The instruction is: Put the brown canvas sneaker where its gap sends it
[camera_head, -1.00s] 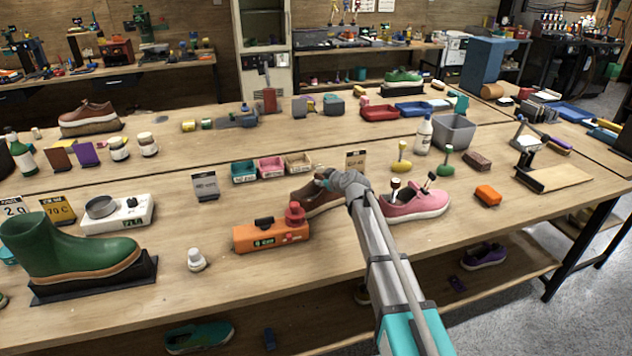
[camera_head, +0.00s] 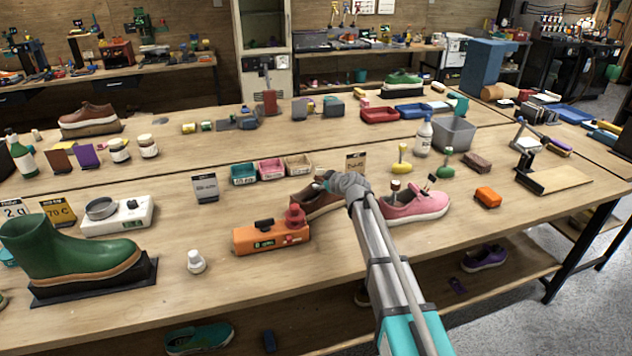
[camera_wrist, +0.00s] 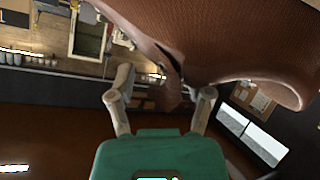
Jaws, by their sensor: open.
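The brown canvas sneaker (camera_head: 312,201) stands behind the orange device on the near table, in the head view. My gripper (camera_head: 332,180) is at its right end, and my arm hides part of the shoe. In the wrist view the brown shoe (camera_wrist: 215,40) fills the upper part, close to the camera. My gripper (camera_wrist: 160,95) is open there, its two fingers spread below a dark slit in the brown surface. I cannot tell whether a finger touches the shoe. The orange device (camera_head: 271,235) has a red knob and a small display, which I cannot read.
A pink sneaker (camera_head: 415,207) with tools in it stands right of my arm. Teal (camera_head: 244,174), pink (camera_head: 271,169) and beige (camera_head: 298,164) bins stand behind, between a grey card (camera_head: 205,188) and a tan card (camera_head: 355,163). A green boot (camera_head: 70,250) stands at left.

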